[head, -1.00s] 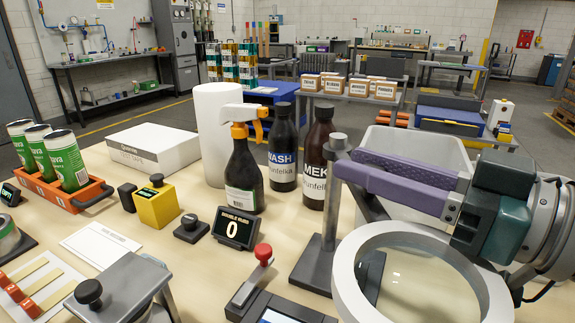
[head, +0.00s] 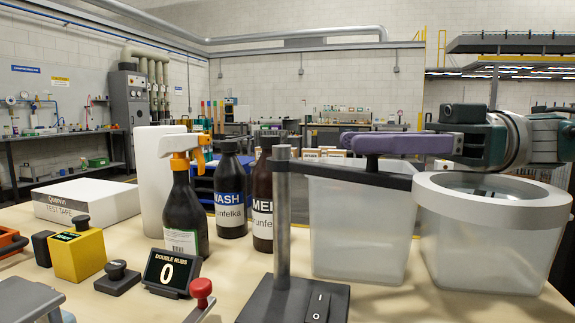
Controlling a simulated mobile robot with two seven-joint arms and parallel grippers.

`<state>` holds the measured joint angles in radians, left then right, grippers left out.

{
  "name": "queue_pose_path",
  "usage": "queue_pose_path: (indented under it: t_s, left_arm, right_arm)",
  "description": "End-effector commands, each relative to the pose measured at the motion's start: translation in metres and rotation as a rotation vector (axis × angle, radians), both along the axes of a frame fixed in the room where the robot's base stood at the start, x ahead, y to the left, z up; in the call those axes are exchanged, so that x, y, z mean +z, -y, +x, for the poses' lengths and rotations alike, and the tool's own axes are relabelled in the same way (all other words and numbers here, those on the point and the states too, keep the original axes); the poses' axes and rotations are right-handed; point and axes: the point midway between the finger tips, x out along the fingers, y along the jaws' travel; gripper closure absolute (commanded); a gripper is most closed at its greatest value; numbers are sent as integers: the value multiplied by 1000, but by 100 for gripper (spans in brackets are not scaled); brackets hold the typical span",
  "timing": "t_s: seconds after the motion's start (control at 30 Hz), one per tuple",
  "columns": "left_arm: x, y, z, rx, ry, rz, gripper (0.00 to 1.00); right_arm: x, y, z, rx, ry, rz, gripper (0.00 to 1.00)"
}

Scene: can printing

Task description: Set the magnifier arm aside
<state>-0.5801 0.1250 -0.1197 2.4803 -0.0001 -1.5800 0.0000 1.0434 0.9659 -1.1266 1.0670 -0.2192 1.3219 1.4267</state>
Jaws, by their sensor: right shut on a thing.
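The magnifier has a grey post (head: 282,235) on a dark base (head: 292,303) with a switch. Its dark arm (head: 322,169) reaches right from the post to a thick, pale ring head (head: 495,205). The ring appears over or in front of the right translucent bin; I cannot tell which. My right gripper (head: 350,143) comes in from the right with purple fingers pointing left. It is shut on the magnifier arm, between post and ring; the fingers partly hide the grip. My left gripper is not in view.
Two translucent bins (head: 355,235) (head: 478,260) stand at right. Left of the post are a MEK bottle (head: 262,200), a WASH bottle (head: 230,195), a spray bottle (head: 185,215) and a white roll (head: 150,180). A counter display (head: 171,272) and red-knobbed device (head: 201,290) stand in front.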

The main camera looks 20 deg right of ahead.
Motion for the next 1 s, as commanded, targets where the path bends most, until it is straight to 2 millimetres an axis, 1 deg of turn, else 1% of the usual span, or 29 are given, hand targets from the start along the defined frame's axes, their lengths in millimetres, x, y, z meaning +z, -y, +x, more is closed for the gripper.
queue_pose_path:
  t_s: [0.03,0.1,0.57,0.6,0.83,1.0]
  left_arm:
    - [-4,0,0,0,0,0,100]
    - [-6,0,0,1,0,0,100]
    - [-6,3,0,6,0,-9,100]
    - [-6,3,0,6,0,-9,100]
    - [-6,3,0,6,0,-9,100]
    - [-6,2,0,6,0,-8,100]
  right_arm:
    - [-3,0,1,9,-1,-2,100]
    - [-3,1,1,17,-2,-2,100]
    - [-1,1,1,27,-3,0,100]
    - [-1,1,1,27,-3,0,66]
    - [-1,1,1,26,-1,0,40]
    - [0,2,2,25,0,1,39]
